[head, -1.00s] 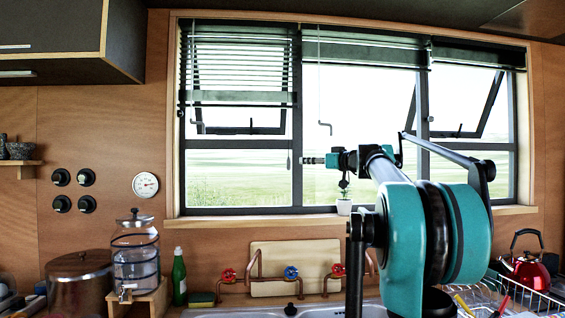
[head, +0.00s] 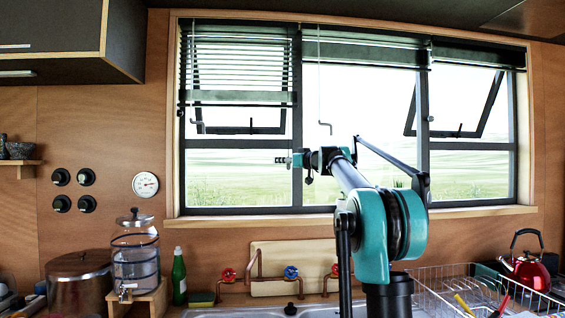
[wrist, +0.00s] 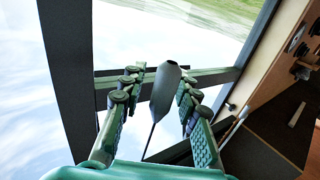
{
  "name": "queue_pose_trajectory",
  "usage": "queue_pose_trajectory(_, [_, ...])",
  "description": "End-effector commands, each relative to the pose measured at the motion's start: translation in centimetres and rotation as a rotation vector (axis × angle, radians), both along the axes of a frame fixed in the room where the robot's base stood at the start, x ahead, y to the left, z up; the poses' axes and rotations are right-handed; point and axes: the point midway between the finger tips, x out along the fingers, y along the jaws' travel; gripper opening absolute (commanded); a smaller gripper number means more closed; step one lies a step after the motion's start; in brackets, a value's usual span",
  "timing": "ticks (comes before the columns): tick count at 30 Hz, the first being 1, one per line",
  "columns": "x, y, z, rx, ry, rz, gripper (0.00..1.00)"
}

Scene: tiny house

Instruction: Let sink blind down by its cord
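The blinds hang across the top of the window in the head view. The left blind (head: 238,97) is partly down with spread slats; the middle blind (head: 360,48) and right blind (head: 478,52) are bunched up at the top.
The window sill (head: 230,218) runs below. A glass dispenser (head: 135,255), green bottle (head: 179,277), sink taps (head: 291,272) and dish rack (head: 455,285) line the counter.

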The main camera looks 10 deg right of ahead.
Motion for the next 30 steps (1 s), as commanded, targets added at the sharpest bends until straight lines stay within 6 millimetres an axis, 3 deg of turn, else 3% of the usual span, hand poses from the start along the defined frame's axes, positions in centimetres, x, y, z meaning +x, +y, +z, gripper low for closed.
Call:
queue_pose_trajectory(8, [0.14, 0.06, -0.01, 0.0, 0.0, 0.0, 0.31])
queue_pose_trajectory(16, [0.13, 0.04, -0.02, 0.0, 0.0, -0.001, 0.0])
queue_pose_trajectory(30, [0.16, 0.02, 0.45, 0.0, 0.0, -0.001, 0.0])
